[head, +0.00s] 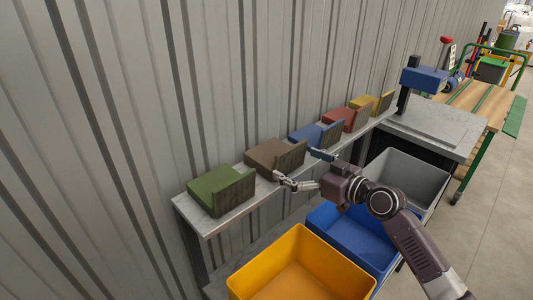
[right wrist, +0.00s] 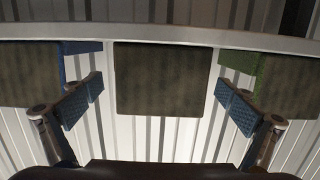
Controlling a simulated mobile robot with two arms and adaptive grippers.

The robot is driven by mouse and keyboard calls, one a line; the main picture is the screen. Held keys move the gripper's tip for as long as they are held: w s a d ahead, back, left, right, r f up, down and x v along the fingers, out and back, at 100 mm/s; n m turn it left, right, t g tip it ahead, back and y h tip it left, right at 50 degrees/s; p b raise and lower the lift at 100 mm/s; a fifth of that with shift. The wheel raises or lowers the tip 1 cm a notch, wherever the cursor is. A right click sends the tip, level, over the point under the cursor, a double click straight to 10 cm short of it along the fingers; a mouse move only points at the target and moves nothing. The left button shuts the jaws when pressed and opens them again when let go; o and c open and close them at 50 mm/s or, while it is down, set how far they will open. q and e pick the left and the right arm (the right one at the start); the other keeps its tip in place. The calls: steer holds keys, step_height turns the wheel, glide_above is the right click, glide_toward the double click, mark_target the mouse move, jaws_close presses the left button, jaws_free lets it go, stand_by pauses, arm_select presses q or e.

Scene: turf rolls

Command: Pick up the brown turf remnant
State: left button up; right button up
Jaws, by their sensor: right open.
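The brown turf remnant (head: 268,153) sits on the wall shelf between a green one and a blue one, its dark front face towards me. In the right wrist view the brown remnant (right wrist: 163,80) is centred between my fingers. My right gripper (head: 303,167) is open and empty, just in front of the brown remnant. Its two blue-padded fingers show left and right in the right wrist view (right wrist: 158,107), wider apart than the remnant; I see no contact. My left gripper is in neither view.
The green (head: 216,190), blue (head: 306,134), red (head: 340,119) and yellow (head: 364,102) remnants share the narrow shelf (head: 236,217). Below stand yellow (head: 300,235), blue (head: 375,262) and grey (head: 425,164) bins. A ribbed wall (head: 150,100) rises behind the shelf.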

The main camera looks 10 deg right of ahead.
mark_target(275, 153)
steer(key=shift+w+a, duration=0.4)
steer(key=shift+w, duration=0.2)
steer(key=shift+p+x, duration=0.45)
steer(key=shift+x, duration=0.35)
steer(key=p+x, duration=0.1)
steer(key=x, duration=0.2)
steer(key=shift+w+a, duration=0.15)
steer(key=shift+a, duration=0.15)
steer(key=shift+w+a+f, duration=0.1)
steer(key=shift+w+a, duration=0.2)
steer(key=shift+w, duration=0.2)
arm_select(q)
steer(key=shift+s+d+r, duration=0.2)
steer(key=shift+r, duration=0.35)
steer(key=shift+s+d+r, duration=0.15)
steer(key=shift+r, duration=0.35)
arm_select(e)
steer(key=c, duration=0.9)
